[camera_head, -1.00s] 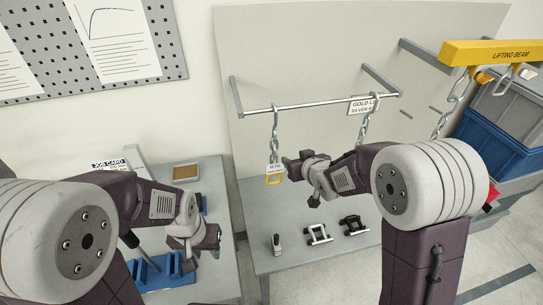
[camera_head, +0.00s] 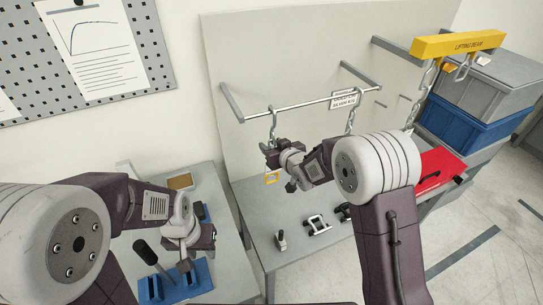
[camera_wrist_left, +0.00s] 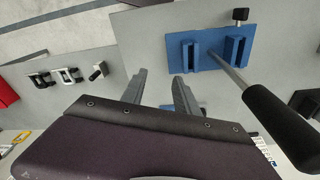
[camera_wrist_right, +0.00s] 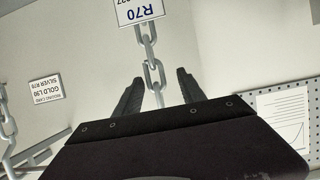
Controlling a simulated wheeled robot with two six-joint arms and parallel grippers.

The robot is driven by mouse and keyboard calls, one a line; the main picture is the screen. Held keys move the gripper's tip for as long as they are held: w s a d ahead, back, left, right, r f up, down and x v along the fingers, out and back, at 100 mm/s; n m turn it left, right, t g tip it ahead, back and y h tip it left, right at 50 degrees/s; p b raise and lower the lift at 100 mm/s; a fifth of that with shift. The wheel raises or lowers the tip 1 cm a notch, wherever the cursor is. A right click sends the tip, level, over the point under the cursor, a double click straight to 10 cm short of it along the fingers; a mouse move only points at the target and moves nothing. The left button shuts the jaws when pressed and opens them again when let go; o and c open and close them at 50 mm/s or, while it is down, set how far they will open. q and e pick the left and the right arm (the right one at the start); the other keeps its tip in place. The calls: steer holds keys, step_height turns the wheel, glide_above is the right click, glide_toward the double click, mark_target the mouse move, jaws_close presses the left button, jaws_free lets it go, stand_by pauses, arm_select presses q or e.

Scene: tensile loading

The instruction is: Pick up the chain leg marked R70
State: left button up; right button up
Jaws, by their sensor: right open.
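The chain leg with the R70 tag hangs from the rail in the head view (camera_head: 273,126), a yellow link (camera_head: 272,179) at its lower end. In the right wrist view the chain (camera_wrist_right: 151,62) and its white R70 tag (camera_wrist_right: 140,10) appear upside down. My right gripper (camera_head: 268,151) is open at the chain, above the yellow link. In the right wrist view the chain runs between the two fingers (camera_wrist_right: 158,88); contact cannot be told. My left gripper (camera_wrist_left: 161,82) is open and empty over the left table, near a blue fixture (camera_wrist_left: 210,50).
A second chain (camera_head: 350,121) hangs further right on the rail (camera_head: 310,109), by a sign reading gold and silver (camera_head: 344,99). A yellow lifting beam (camera_head: 460,44) is at upper right. Shackles (camera_head: 317,225) stand on the grey bench (camera_head: 262,215). A red case (camera_head: 440,168) is at right.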

steer(key=x, duration=0.1)
steer(key=p+x, duration=0.1)
steer(key=x, duration=0.1)
steer(key=p+x, duration=0.1)
steer(key=x, duration=0.1)
steer(key=shift+w+d+r, duration=0.1)
steer(key=shift+w+d, duration=0.05)
steer(key=shift+d, duration=0.1)
steer(key=shift+r, duration=0.1)
jaws_close()
stand_by(0.9)
steer(key=shift+r, duration=0.1)
